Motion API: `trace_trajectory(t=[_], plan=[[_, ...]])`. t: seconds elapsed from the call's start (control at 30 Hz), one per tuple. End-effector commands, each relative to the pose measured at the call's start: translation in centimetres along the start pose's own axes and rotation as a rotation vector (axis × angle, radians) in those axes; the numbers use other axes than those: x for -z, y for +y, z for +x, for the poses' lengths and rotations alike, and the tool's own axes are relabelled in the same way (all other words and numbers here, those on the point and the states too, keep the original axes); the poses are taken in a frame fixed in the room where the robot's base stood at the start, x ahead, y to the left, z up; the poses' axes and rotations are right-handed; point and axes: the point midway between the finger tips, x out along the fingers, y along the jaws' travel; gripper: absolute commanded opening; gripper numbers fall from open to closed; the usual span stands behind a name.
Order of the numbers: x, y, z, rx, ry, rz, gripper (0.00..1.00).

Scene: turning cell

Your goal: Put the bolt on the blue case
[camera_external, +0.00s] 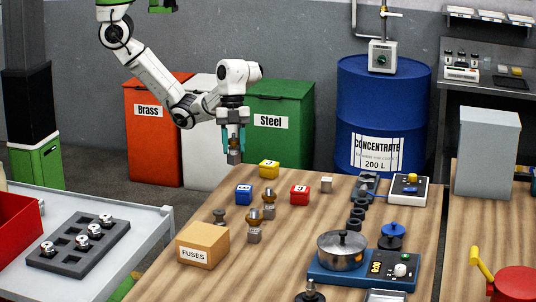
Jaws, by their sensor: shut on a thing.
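My gripper (233,142) is above the far left part of the wooden table, with teal fingers pointing down. It is shut on a grey metal piece, which looks like the bolt (234,157); its blocky lower end hangs below the fingers, clear of the table, and its upper part is partly hidden. A small blue box (243,195), which seems to be the blue case, sits on the table below my gripper and slightly to the right. The top of the blue box looks bare.
A yellow box (269,169) and a red box (299,195) stand near the blue one. A dark knobbed part (220,216), brass-topped pieces (254,225) and a FUSES carton (203,244) are nearer the front. A pot (342,252) stands on a blue scale-like device (330,278).

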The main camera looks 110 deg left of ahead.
Motion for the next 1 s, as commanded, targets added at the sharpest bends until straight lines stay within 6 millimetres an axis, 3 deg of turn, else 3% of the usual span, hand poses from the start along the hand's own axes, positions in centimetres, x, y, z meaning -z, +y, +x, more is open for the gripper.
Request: trace_trajectory(t=[0.03, 0.1, 0.37, 0.63, 1.0], plan=[[0.1, -0.4, 1.3, -0.001, 0.003, 0.001, 0.0], [0.3, -1.0, 2.1, -0.001, 0.003, 0.001, 0.0], [0.6, -2.4, 3.5, 0.001, 0.001, 0.001, 0.0], [-0.2, -2.6, 6.5, 0.0, 0.001, -0.001, 0.0], [-0.3, -2.7, 7.0, 0.003, 0.002, 0.001, 0.0]])
